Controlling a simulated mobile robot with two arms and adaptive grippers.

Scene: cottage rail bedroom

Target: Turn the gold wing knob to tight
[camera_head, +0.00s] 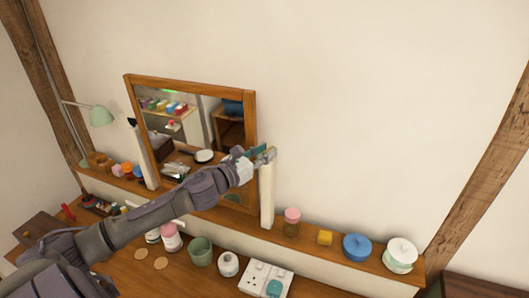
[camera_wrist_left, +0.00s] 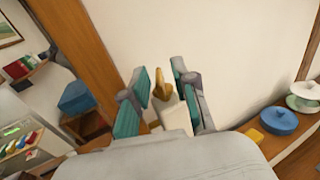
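The gold wing knob (camera_wrist_left: 160,86) stands upright on top of a cream post (camera_head: 267,195) at the right side of the wood-framed mirror (camera_head: 250,120). My left gripper (camera_head: 261,155) reaches across the mirror to the top of this post. In the left wrist view its two teal-padded fingers (camera_wrist_left: 159,74) are open, one on each side of the knob, with gaps visible between pads and knob. In the head view the gripper mostly hides the knob. My right gripper is not in view.
A second cream post (camera_head: 143,155) with a dark knob (camera_head: 131,121) stands left of the mirror. The shelf holds a pink-lidded jar (camera_head: 292,222), a yellow block (camera_head: 325,237), a blue pot (camera_head: 357,247) and a white lidded dish (camera_head: 400,255). The wall above is bare.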

